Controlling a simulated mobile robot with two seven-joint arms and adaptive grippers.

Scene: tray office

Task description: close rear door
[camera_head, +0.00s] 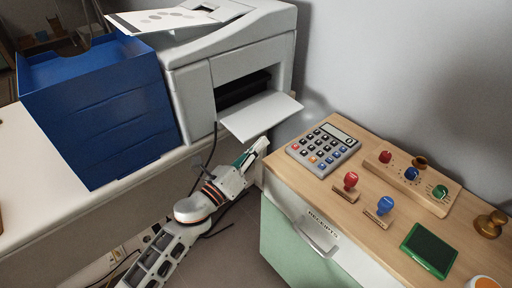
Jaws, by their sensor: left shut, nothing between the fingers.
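The white printer (232,60) stands on the white counter against the grey wall. A white door panel (262,115) on the side facing me is folded down and sticks out nearly flat, with the dark opening (242,88) showing above it. I take this panel to be the rear door. My left gripper (260,147) is shut and empty. It shows just below the panel's near edge in the picture, in the gap between counter and cabinet. I cannot tell whether it touches the panel. My right gripper is not in view.
A blue drawer unit (100,105) stands left of the printer. A wooden-topped cabinet (290,180) at the right carries a calculator (323,150), a red stamp (348,185), a blue stamp (381,208) and a green ink pad (429,250). Cables hang by the counter.

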